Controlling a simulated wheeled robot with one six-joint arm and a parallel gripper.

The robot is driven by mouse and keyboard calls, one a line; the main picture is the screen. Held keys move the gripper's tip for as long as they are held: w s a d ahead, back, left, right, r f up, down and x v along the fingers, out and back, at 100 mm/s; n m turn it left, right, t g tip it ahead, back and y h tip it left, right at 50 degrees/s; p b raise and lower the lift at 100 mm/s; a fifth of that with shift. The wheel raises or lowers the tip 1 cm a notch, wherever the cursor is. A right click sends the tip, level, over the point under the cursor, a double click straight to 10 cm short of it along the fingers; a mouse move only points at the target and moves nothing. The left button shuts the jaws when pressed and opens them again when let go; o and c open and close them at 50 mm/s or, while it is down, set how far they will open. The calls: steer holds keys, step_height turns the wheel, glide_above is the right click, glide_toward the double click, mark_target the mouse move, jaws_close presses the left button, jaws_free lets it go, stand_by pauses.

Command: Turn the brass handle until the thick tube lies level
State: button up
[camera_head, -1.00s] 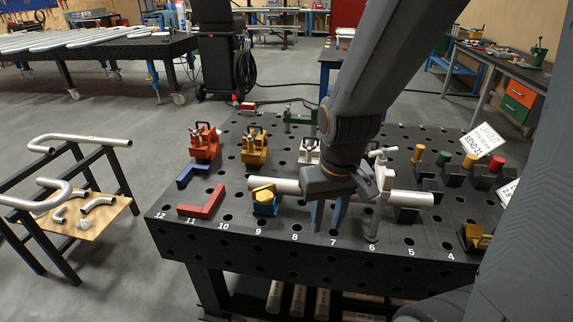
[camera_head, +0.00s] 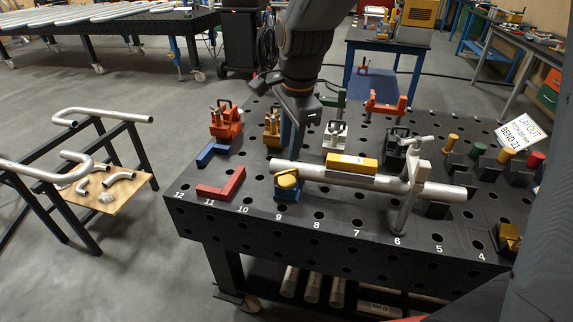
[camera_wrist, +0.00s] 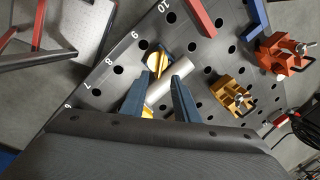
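The thick pale tube (camera_head: 397,183) lies across the black table, between a blue block (camera_head: 287,193) at its left end and a grey clamp post (camera_head: 407,200) near its right end. A yellow level (camera_head: 352,163) rests on top of the tube; its bubble is too small to read. The brass handle (camera_head: 287,181) sits on the blue block, and shows in the wrist view (camera_wrist: 157,58) just beyond the fingertips. My gripper (camera_wrist: 162,75) is open and empty, its blue fingers apart above the tube's left end. In the head view it stands behind the handle (camera_head: 292,140).
Orange (camera_head: 226,122) and yellow (camera_head: 272,128) clamps stand behind at left, a white clamp (camera_head: 335,135) and black clamp (camera_head: 396,147) behind the tube. Red (camera_head: 221,186) and blue angle pieces lie at left. Coloured pegs (camera_head: 477,150) stand at right.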

steer(key=p, duration=0.1)
glide_above(287, 182)
steer(key=shift+f, duration=3.75)
steer(key=shift+c, duration=0.4)
jaws_close()
